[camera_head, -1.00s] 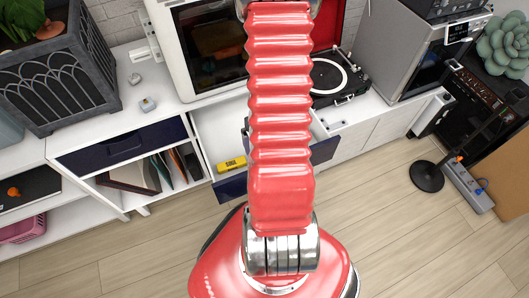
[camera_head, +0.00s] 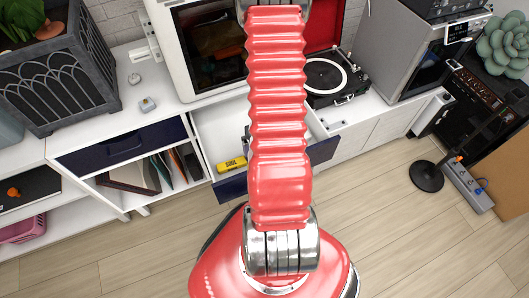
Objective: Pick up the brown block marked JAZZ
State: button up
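No brown block marked JAZZ shows in this view. An open drawer (camera_head: 213,122) in the white cabinet, with a dark blue front, is partly covered by my red arm. A yellow block (camera_head: 232,164) with dark lettering, too small to read surely, lies in the drawer near its front left. A small dark shape shows at the left edge of my arm over the drawer; I cannot tell what it is. My gripper is not visible; my arm runs up out of the top of the picture and hides the middle of the drawer.
A record player (camera_head: 335,80) and a silver oven-like box (camera_head: 425,55) stand on the cabinet right of my arm. A white-framed machine (camera_head: 182,62) and a dark planter (camera_head: 62,85) stand to the left. A round black stand base (camera_head: 427,177) is on the wooden floor (camera_head: 400,240).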

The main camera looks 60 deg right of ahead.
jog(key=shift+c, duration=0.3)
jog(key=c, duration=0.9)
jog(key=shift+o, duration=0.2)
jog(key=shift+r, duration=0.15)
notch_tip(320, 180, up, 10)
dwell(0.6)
